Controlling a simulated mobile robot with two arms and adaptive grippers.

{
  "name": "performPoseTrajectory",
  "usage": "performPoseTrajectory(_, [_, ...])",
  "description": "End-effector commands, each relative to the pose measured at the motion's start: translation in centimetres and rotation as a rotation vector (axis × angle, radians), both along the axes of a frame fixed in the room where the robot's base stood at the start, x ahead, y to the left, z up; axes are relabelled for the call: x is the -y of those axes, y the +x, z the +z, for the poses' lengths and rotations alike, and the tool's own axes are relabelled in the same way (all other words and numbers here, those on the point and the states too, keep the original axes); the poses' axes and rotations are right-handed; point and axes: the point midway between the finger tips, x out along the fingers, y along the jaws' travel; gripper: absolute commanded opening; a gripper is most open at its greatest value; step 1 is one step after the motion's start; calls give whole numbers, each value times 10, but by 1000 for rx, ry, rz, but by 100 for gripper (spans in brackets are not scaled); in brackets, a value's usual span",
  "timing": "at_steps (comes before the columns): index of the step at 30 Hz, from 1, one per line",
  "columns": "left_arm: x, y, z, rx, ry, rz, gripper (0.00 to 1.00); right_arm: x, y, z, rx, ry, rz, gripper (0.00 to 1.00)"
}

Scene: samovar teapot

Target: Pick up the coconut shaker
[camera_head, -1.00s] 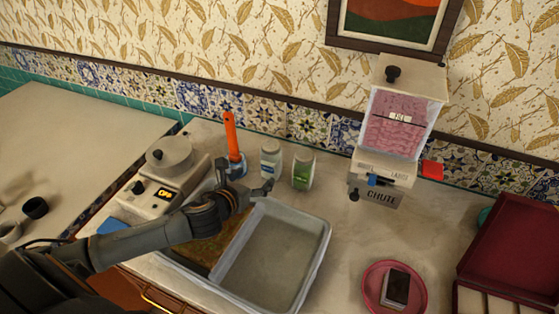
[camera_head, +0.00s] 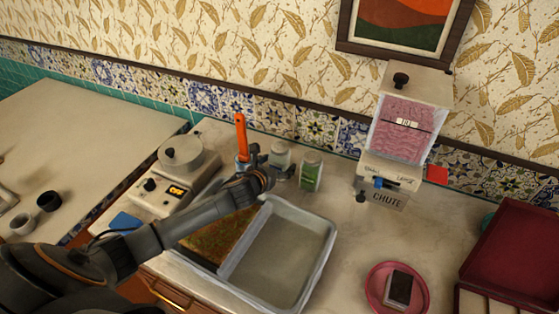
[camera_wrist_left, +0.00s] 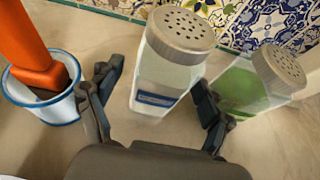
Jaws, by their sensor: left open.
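A shaker with a grey perforated lid, white contents and a blue label (camera_wrist_left: 165,62) stands upright on the counter; I take it as the coconut shaker, though its label is too small to read. In the head view this shaker (camera_head: 281,153) is partly hidden by my left gripper (camera_head: 265,163). My left gripper is open, and in the left wrist view its fingers lie to the left and right of the shaker. Whether they touch it I cannot tell. A similar shaker with green contents (camera_wrist_left: 243,87) stands close on the right. My right gripper is not in view.
A white and blue pot (camera_wrist_left: 42,92) with an orange-handled tool (camera_wrist_left: 28,45) stands close left of my fingers. A grey tray (camera_head: 328,240) lies in front, a scale (camera_head: 160,190) to the left. The tiled wall (camera_head: 318,128) is behind, the dispenser (camera_head: 405,125) to the right.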

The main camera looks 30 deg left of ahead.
Motion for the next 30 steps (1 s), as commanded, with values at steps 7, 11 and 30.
performPoseTrajectory(7, [-1,21,-8,0,-1,0,79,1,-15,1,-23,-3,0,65])
performPoseTrajectory(11, [0,22,-9,0,0,-1,79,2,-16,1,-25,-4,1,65])
performPoseTrajectory(30, [-1,22,-8,1,0,0,11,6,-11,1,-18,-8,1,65])
